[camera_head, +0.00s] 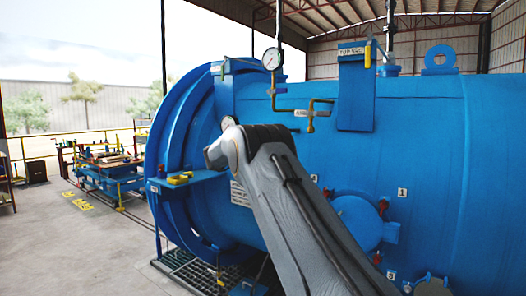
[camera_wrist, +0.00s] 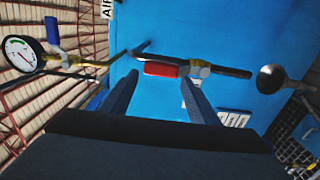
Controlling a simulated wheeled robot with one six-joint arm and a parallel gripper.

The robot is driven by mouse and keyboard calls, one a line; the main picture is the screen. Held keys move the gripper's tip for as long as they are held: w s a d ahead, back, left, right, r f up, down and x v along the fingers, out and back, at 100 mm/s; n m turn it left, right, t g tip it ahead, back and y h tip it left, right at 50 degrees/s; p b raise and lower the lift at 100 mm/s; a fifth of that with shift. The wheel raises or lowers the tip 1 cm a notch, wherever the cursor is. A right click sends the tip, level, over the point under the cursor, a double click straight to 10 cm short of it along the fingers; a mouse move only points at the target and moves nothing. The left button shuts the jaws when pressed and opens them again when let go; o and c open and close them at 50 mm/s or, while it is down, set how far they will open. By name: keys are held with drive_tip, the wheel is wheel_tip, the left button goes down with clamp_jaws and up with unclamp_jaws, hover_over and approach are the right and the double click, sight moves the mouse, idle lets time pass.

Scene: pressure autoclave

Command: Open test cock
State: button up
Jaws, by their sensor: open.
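In the wrist view, a small valve with a red handle (camera_wrist: 160,69) sits on a dark pipe (camera_wrist: 232,72) against the blue vessel wall. No label on this valve is readable, so I cannot tell from a marking whether it is the test cock. My gripper (camera_wrist: 159,77) is open, with its fingertips apart on either side of the red handle in the picture. I cannot tell whether the fingers touch it or stop short. In the head view, my arm crosses in front of the blue autoclave (camera_head: 430,130), and my gripper and this valve do not show.
A pressure gauge (camera_wrist: 20,53) with a blue lever (camera_wrist: 52,30) lies left in the wrist view. A rounded dark part (camera_wrist: 272,78) is at right. In the head view, a gauge (camera_head: 272,58), a brass pipe (camera_head: 311,115) and a side shelf (camera_head: 190,179) project from the vessel.

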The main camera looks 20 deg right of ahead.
drive_tip(key=shift+b+v, duration=0.5)
drive_tip(key=shift+v, duration=1.25)
drive_tip(key=s+a+f+n+t+y+b, duration=0.1)
drive_tip(key=s+a+f+t+y+b, duration=0.1)
drive_tip(key=a+f+t+y, duration=0.55)
drive_tip(key=s+a+f+m+g+y+b, duration=0.1)
drive_tip(key=s+a+f+g+y, duration=0.55)
drive_tip(key=s+a+f, duration=0.55)
drive_tip(key=s+f+m+g, duration=0.2)
drive_tip(key=s+f, duration=0.3)
drive_tip(key=s, duration=0.8)
drive_tip(key=s+f+m+g+b, duration=0.1)
drive_tip(key=s+f+g, duration=0.3)
drive_tip(key=s, duration=0.9)
drive_tip(key=s+f+m+g+y+b, duration=0.1)
drive_tip(key=s+f+m+g, duration=0.2)
drive_tip(key=s+f, duration=0.4)
drive_tip(key=s, duration=0.6)
drive_tip(key=shift+s+f+m, duration=0.3)
drive_tip(key=shift+s, duration=0.1)
